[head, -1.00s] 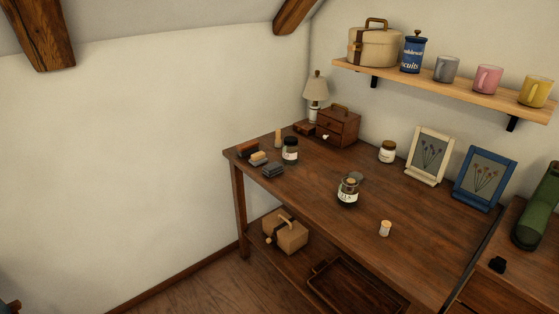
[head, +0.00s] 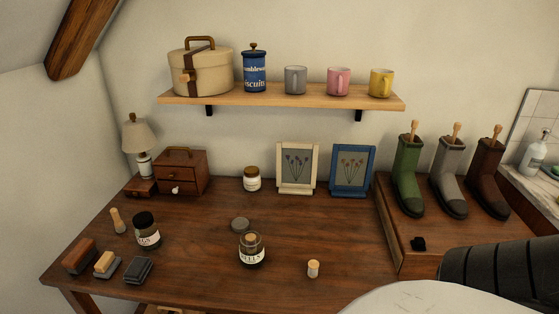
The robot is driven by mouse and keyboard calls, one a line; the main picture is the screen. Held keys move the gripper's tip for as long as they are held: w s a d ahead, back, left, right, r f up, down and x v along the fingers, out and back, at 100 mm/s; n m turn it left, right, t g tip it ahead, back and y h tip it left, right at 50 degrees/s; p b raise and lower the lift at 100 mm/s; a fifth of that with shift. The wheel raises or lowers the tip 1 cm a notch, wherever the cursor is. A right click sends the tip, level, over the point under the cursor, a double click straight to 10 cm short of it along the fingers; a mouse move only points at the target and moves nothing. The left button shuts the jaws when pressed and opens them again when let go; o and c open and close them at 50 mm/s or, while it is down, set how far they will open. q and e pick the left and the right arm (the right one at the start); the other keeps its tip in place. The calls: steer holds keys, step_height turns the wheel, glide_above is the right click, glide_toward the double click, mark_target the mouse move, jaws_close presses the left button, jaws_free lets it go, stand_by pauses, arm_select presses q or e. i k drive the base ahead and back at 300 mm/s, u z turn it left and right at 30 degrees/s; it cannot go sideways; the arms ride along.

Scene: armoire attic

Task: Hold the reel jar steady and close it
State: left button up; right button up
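An open glass jar (head: 252,252) stands upright near the middle of the table, with a white label only partly readable and a wooden-topped reel showing inside. A grey round lid (head: 240,224) lies flat on the table just behind it, apart from the jar. Another small pale reel (head: 313,268) stands on the table to the right of the jar. A second jar (head: 147,231) with a black lid on stands to the left; its label ends in "GS". Neither gripper shows in the view.
Brushes and blocks (head: 105,264) lie at the table's left end. A small drawer chest (head: 181,171), a lamp (head: 137,136), a lidded jar (head: 252,179) and two picture frames (head: 297,168) line the back. Boots (head: 408,175) stand at right.

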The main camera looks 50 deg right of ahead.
mark_target(252, 254)
steer(key=z, duration=0.4)
steer(key=i, duration=0.4)
steer(key=z, duration=0.3)
